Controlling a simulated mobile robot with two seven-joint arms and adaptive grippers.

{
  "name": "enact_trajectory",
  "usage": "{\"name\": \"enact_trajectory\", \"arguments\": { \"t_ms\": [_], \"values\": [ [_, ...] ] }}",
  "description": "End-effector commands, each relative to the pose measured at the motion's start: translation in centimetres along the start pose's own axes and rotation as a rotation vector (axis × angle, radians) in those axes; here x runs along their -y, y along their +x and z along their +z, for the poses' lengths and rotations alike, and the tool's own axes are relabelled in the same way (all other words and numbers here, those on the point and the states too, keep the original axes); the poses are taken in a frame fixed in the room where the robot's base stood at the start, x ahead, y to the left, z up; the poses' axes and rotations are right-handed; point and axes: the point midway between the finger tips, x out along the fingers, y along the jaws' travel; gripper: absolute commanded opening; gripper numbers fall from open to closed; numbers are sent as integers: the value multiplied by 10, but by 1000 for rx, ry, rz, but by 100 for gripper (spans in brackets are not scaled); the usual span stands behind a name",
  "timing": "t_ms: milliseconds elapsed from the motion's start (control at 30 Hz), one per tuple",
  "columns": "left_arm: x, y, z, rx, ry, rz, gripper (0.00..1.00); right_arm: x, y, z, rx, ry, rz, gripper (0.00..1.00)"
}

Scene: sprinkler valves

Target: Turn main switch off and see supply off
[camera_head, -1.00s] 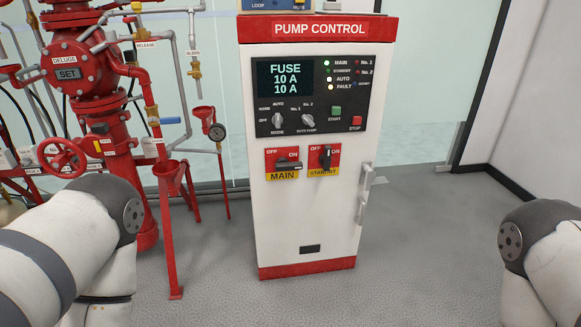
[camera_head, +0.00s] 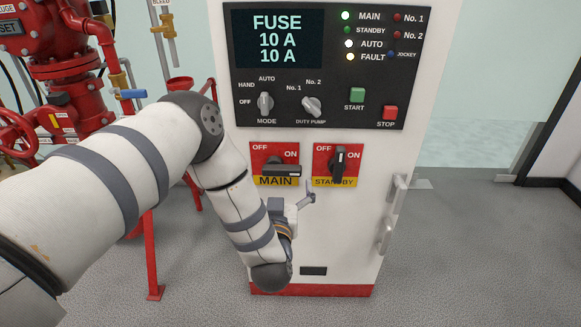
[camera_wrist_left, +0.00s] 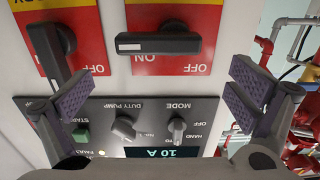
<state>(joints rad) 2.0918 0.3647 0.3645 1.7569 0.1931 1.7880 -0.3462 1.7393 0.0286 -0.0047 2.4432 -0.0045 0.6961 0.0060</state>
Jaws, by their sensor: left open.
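The main switch (camera_head: 282,171) is a dark rotary handle on a red and yellow plate on the pump control cabinet. Its handle lies level, pointing right, on the ON side. The MAIN lamp (camera_head: 345,15) is lit pale green. My left gripper (camera_head: 306,203) is in front of the cabinet, just below the switch plates, partly hidden by my wrist. In the upside-down left wrist view the gripper (camera_wrist_left: 162,92) is open and empty, its purple-padded fingers spread to either side. The main handle (camera_wrist_left: 158,44) shows beyond them, with no visible contact. My right gripper is out of view.
The standby switch (camera_head: 338,163), its handle upright, sits close right of the main switch. Above are the mode knob (camera_head: 265,103), duty pump knob (camera_head: 312,106), start button (camera_head: 357,95) and stop button (camera_head: 390,113). Red pipework (camera_head: 75,70) stands left. A door handle (camera_head: 398,195) projects at right.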

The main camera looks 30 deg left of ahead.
Motion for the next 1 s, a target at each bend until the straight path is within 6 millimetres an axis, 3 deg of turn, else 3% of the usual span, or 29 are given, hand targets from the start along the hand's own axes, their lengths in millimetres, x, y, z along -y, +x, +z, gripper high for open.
{"name": "enact_trajectory", "arguments": {
  "t_ms": [100,300,633,900,933,1000],
  "values": [
    [1,29,2,0,0,-2,100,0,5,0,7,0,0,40],
    [0,61,2,3,0,0,100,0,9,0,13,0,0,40],
    [-1,67,2,4,0,2,100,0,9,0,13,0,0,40],
    [-1,67,2,4,0,3,39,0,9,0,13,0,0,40],
    [-1,67,2,4,0,3,33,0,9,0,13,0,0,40],
    [-1,67,2,4,-1,3,33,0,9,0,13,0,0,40]
  ]
}}
